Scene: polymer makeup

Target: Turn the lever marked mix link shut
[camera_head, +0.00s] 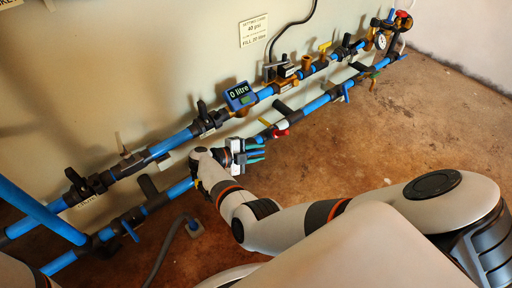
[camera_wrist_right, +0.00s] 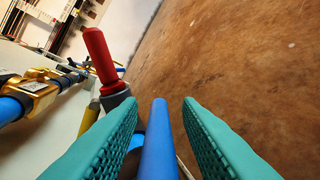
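My right gripper (camera_head: 256,150) is low at the wall pipes in the head view, beside the lower pipe. In the right wrist view its two teal fingers (camera_wrist_right: 160,130) are open. A blue bar (camera_wrist_right: 158,140), likely a lever handle, stands between them, with a narrow gap on each side. A red-handled lever (camera_head: 280,133) is just right of the gripper; it also shows in the right wrist view (camera_wrist_right: 101,55), left of the fingers. No mark reading mix link is legible, so I cannot tell which lever bears it. My left gripper is out of view.
Two blue pipe runs cross the wall, with a blue meter (camera_head: 239,96) reading 0 litre on the upper one. Other blue levers hang at the lower run (camera_head: 130,231) and (camera_head: 346,92). A yellow handle (camera_wrist_right: 88,118) is near the red one. The brown floor (camera_head: 330,160) is mostly clear.

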